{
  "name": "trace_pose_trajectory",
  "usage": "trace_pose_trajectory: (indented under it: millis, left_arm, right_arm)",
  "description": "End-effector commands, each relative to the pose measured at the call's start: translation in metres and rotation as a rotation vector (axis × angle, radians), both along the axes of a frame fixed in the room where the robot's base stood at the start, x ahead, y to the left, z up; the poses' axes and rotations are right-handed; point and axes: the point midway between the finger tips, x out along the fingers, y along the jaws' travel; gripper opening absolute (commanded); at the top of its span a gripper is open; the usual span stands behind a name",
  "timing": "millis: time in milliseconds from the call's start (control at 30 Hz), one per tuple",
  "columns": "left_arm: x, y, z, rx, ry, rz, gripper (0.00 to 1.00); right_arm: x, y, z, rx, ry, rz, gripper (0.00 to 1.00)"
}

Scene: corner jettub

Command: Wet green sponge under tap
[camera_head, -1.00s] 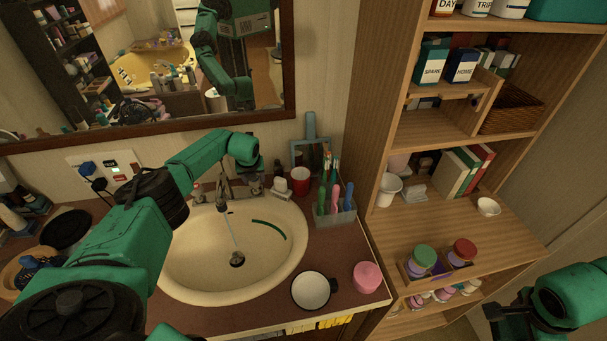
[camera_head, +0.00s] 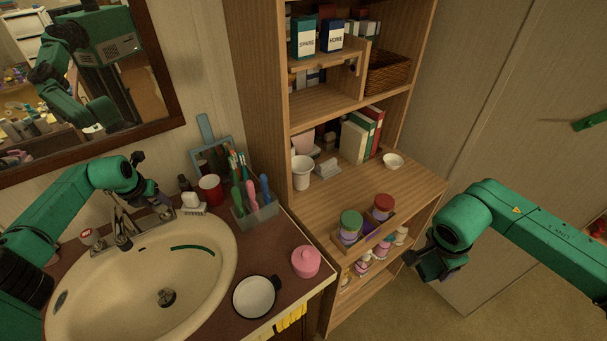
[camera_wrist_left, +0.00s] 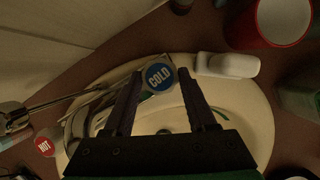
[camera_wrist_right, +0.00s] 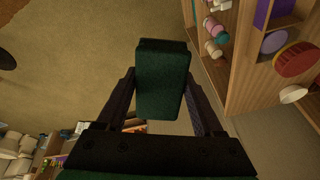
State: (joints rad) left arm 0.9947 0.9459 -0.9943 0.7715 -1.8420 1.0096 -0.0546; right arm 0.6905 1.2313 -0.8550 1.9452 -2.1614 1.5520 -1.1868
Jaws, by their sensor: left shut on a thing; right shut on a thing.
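The green sponge (camera_wrist_right: 162,80) is between the fingers of my right gripper (camera_wrist_right: 160,76), which is shut on it. In the head view my right gripper (camera_head: 432,264) hangs low in front of the shelf, well right of the sink; the sponge cannot be made out there. My left gripper (camera_head: 150,200) is at the tap, shut on the blue-topped COLD knob (camera_wrist_left: 160,77). The tap (camera_head: 125,232) stands at the back of the cream sink (camera_head: 215,285). No water stream shows below it now. The red-topped HOT knob (camera_wrist_left: 43,146) is at the other side.
A pink jar (camera_head: 306,262) and dark-rimmed white cup (camera_head: 254,297) stand right of the sink. A toothbrush holder (camera_head: 255,215), red cup (camera_head: 210,188) and white dispenser (camera_head: 192,203) are behind. The wooden shelf (camera_head: 335,215) stands between counter and right gripper; floor right is open.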

Motion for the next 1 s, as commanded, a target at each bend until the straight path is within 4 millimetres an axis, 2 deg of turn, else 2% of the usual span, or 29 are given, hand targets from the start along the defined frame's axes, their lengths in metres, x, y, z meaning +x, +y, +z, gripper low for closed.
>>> trace_pose_trajectory:
  millis: [33, 200, 467, 500, 567, 600, 867, 1000]
  left_arm:
    - [0.0, 0.0, -0.005, 0.0, -0.002, -0.025, 0.01]
    - [0.001, 0.0, -0.003, 0.001, -0.003, -0.104, 0.01]
    - [0.001, 0.0, 0.001, 0.001, -0.002, -0.137, 0.01]
    - [0.001, 0.0, 0.001, 0.001, -0.002, -0.137, 0.61]
    - [0.001, 0.0, 0.0, 0.001, -0.001, -0.137, 0.84]
    - [0.0, 0.0, 0.0, 0.001, -0.001, -0.136, 0.87]
    - [0.0, 0.0, 0.0, 0.0, 0.0, -0.135, 0.87]
    - [-0.002, 0.001, 0.008, 0.001, -0.003, -0.136, 0.87]
  right_arm:
    - [0.0, 0.0, -0.009, 0.0, 0.0, 0.0, 0.24]
    - [0.0, 0.0, -0.018, 0.0, 0.0, 0.0, 0.24]
    - [0.0, 0.0, -0.019, 0.0, 0.0, 0.0, 0.24]
    - [0.0, 0.0, -0.019, 0.0, 0.0, 0.0, 0.24]
    - [0.0, 0.0, -0.019, 0.0, 0.0, 0.0, 0.24]
    - [0.0, 0.0, -0.019, 0.0, 0.0, 0.0, 0.24]
    - [0.0, 0.0, -0.019, 0.0, 0.0, 0.0, 0.24]
    - [0.0, 0.0, -0.019, 0.0, 0.0, 0.0, 0.24]
